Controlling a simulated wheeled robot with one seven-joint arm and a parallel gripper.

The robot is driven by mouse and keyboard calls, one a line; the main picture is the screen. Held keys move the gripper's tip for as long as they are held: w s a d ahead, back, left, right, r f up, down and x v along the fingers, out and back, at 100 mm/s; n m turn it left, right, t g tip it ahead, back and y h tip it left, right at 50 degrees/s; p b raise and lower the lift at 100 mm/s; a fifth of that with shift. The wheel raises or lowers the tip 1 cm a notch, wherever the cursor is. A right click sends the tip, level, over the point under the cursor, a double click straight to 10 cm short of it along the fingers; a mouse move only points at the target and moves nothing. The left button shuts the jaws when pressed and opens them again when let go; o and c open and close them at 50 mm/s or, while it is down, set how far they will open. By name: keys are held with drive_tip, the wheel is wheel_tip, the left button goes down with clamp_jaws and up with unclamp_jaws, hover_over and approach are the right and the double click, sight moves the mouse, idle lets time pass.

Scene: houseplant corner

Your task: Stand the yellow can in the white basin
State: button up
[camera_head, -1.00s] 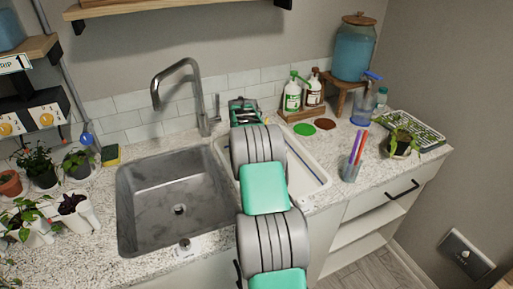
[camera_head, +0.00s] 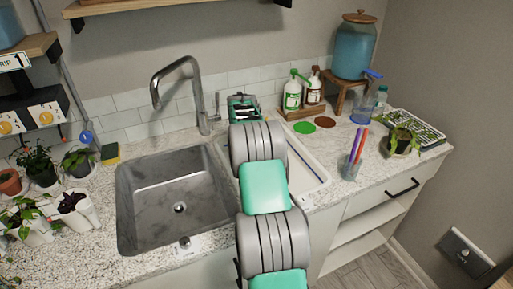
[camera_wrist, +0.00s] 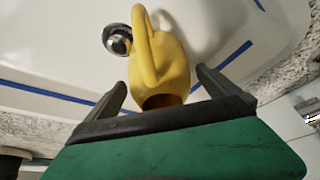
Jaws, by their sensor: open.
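The yellow can (camera_wrist: 172,60), with a looped handle, is in the white basin (camera_wrist: 60,45), close to the round metal drain in the wrist view. My gripper (camera_wrist: 162,82) is open, with one dark finger on each side of the can's near end; I cannot tell whether either finger touches it. The can's dark opening faces my gripper. I cannot tell whether its base rests flat. In the head view my arm covers much of the white basin (camera_head: 312,183) and hides the can.
A grey sink (camera_head: 165,205) lies left of the basin, with a tall faucet (camera_head: 198,95) behind. Soap bottles (camera_head: 292,95) stand behind the basin. A glass with coloured sticks (camera_head: 352,168) and a potted plant (camera_head: 402,140) are to the right. Blue stripes mark the basin.

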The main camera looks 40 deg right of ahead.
drive_tip(key=v, duration=0.5)
drive_tip(key=b+v, duration=0.1)
drive_tip(key=v, duration=0.4)
drive_tip(key=shift+a+r, duration=0.25)
drive_tip(key=shift+a, duration=0.1)
drive_tip(key=s+a+r+n+t+y, duration=0.1)
drive_tip(key=s+a+r+n, duration=0.15)
drive_tip(key=a, duration=0.75)
drive_tip(key=s+a+r+n, duration=0.2)
drive_tip(key=s+a+n, duration=0.15)
drive_tip(key=a, duration=0.65)
drive_tip(key=s+a+f+n+y, duration=0.1)
drive_tip(key=s+a+f+n, duration=0.1)
drive_tip(key=s+a, duration=0.6)
drive_tip(key=s+a+f+n+y, duration=0.1)
drive_tip(key=s+a+f+n, duration=0.2)
drive_tip(key=s+a, duration=0.6)
drive_tip(key=shift+s+a+f+n+y, duration=0.3)
drive_tip(key=shift+s+a+n+y, duration=0.1)
drive_tip(key=shift+s+n, duration=0.3)
drive_tip(key=shift+c, duration=0.4)
